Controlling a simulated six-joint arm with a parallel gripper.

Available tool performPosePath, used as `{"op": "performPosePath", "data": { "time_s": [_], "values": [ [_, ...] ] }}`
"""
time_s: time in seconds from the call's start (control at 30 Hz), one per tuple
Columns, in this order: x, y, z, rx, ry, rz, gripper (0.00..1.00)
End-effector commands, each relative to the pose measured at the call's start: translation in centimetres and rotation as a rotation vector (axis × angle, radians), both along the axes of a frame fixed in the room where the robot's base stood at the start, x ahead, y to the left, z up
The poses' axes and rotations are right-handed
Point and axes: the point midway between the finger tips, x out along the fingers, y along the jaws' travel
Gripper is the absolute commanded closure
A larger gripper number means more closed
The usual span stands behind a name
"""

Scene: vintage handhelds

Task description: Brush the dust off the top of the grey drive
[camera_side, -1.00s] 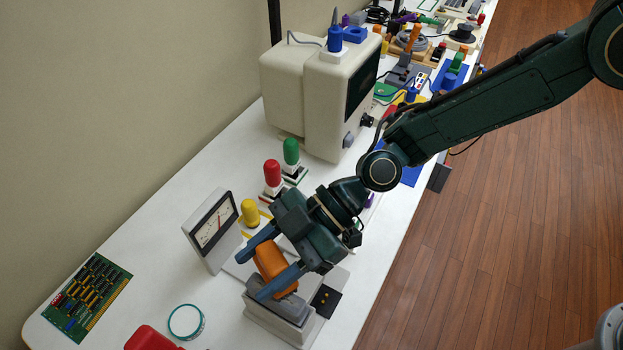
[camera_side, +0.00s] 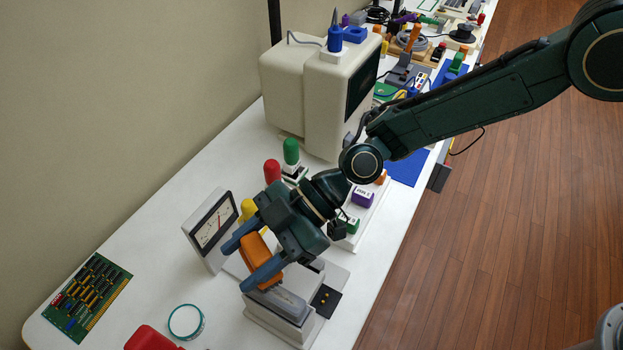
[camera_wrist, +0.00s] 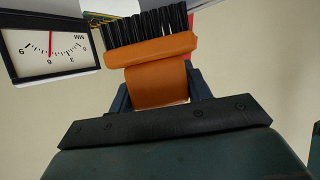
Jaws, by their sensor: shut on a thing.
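The grey drive (camera_side: 297,322) sits on the white table at the lower middle of the side view. Its top has a darker grey patch, partly hidden by my gripper. My gripper (camera_side: 244,263) is shut on an orange brush (camera_side: 259,249), above the drive's left end. In the wrist view the brush (camera_wrist: 159,72) has black bristles (camera_wrist: 146,25) pointing away from my gripper. I cannot tell whether the bristles touch the drive.
A panel meter (camera_side: 211,228) stands just left of my gripper, and a yellow-topped post (camera_side: 247,209) is close behind it. A circuit board (camera_side: 88,297), a teal ring (camera_side: 186,322) and a red object (camera_side: 150,339) lie toward the left front. A beige monitor (camera_side: 325,95) stands behind.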

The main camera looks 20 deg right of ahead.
Motion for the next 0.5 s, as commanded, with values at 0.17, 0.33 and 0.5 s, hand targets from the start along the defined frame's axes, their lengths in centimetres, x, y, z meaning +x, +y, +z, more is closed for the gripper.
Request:
{"op": "performPosePath", "data": {
  "time_s": [0.17,0.33,0.5],
  "values": [
    [-1.0,-1.0,-0.1,-0.001,0.001,-0.001,0.86],
    [-2.1,-2.1,0.0,-0.003,0.002,0.000,0.86],
    [-3.2,-3.2,0.0,-0.003,0.002,0.000,0.86]
  ]
}}
